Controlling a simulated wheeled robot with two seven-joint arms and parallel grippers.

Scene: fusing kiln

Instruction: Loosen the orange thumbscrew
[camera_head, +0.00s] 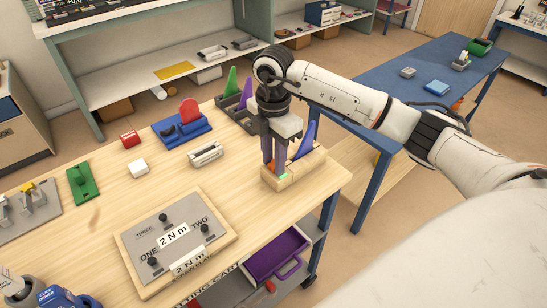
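I cannot make out an orange thumbscrew on the workbench. My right gripper (274,168) points straight down at a light wooden block (300,174) near the bench's right edge. Its fingers reach down to the block's left part, and I cannot tell whether anything is between them. A blue fin (306,141) stands in the block just right of the gripper. A small green patch (283,175) shows on the block's front by the fingertips. My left gripper is not in view.
A wooden board with a grey plate (150,240) and black knobs lies in front. A blue rack (182,130), white clamp-like piece (206,154), red block (130,139), white block (137,168) and green holder (83,184) stand behind. A purple drawer (277,254) is open below.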

